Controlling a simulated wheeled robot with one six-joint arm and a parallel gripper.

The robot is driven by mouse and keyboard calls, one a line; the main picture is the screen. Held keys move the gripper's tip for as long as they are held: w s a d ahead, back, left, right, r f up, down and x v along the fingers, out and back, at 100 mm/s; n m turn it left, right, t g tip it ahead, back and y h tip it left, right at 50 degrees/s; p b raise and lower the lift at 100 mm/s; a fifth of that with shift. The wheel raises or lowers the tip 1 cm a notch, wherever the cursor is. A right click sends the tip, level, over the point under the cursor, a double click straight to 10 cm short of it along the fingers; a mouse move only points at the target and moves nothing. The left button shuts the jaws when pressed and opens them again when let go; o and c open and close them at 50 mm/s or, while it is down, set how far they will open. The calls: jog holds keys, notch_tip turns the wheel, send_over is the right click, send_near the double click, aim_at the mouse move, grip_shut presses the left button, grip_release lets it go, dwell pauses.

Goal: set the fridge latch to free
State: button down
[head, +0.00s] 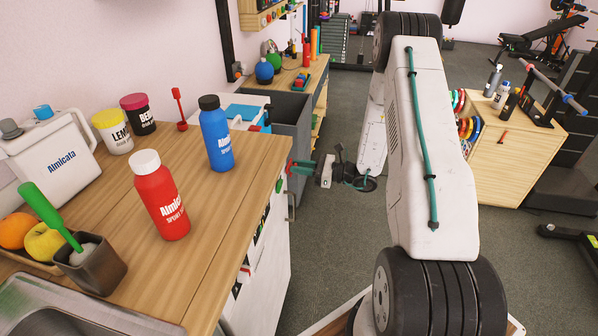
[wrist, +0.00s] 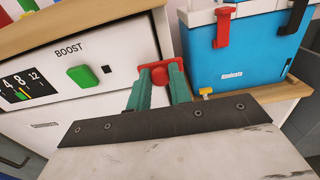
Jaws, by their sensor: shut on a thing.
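My gripper (wrist: 160,88) has its green fingers closed around a red piece (wrist: 160,72), which looks like the latch. The red piece is at the right end of a white front panel (wrist: 65,60) marked BOOST, below a wooden top. The fingers cover part of it, and its exact setting cannot be told. In the head view my gripper (head: 298,170) reaches from the right to the counter's far front corner. The latch there is too small to make out clearly.
The panel has a green button (wrist: 84,75) and a numbered dial (wrist: 22,87). A blue box (wrist: 238,52) with a red handle stands close right of my gripper. The wooden counter (head: 215,235) bears a red bottle (head: 160,195) and a blue bottle (head: 216,135). Open floor lies right of the counter.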

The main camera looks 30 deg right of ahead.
jog(key=shift+w+d+r, duration=0.1)
jog(key=shift+w+d, duration=0.05)
jog(key=c, duration=1.3)
grip_release()
jog(key=shift+o, duration=0.2)
jog(key=v, duration=0.7)
jog(key=shift+s+d, duration=0.3)
jog(key=shift+s, duration=0.05)
